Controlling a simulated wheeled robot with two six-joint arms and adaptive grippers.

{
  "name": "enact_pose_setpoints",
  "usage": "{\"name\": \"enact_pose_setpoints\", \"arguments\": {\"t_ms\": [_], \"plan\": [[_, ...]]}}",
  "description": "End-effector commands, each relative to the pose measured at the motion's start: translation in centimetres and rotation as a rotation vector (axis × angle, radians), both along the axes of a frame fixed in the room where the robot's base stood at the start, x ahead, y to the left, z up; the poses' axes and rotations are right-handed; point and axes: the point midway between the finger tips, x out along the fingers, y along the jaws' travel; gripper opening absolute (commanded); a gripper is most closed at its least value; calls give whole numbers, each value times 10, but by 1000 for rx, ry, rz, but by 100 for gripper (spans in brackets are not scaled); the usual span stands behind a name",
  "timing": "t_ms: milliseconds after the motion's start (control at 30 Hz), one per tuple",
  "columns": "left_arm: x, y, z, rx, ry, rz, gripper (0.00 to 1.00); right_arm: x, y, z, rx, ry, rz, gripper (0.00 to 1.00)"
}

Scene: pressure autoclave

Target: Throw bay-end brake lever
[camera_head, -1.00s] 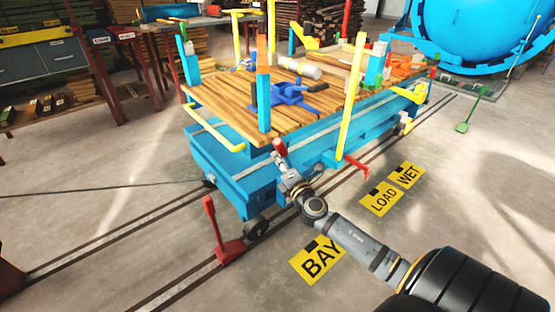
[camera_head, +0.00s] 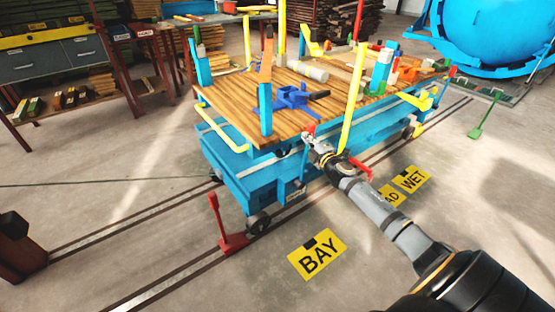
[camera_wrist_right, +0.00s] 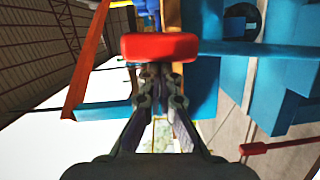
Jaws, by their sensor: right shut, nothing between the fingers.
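The brake lever has a red grip (camera_head: 310,130) on a blue stem (camera_head: 303,168). It stands nearly upright at the near end of the blue cart (camera_head: 235,170). My right gripper (camera_head: 318,148) is shut and empty, right against the lever's near side. In the right wrist view the red grip (camera_wrist_right: 160,46) lies across the picture just beyond the closed fingertips (camera_wrist_right: 160,78); whether they touch it I cannot tell. A second red lever (camera_head: 358,168) on the cart's long side is partly hidden by my arm. My left gripper is not in view.
A yellow post (camera_head: 350,105) rises close to my right wrist. A blue post (camera_head: 266,108) stands at the deck corner. A red rail stop (camera_head: 222,225) is on the near rail.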

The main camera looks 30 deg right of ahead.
Motion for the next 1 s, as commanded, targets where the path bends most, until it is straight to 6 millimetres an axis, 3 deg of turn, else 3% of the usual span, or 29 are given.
{"name": "enact_pose_setpoints", "arguments": {"t_ms": [133,300,400,700,1000], "plan": [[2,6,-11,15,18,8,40,2,-28,3,101,10,-4,0],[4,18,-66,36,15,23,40,4,-54,1,197,17,-4,0],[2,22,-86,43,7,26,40,5,-66,-4,224,16,-3,0],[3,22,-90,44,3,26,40,7,-87,-14,233,17,-1,0],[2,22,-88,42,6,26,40,6,-96,-15,230,18,-7,0]]}}
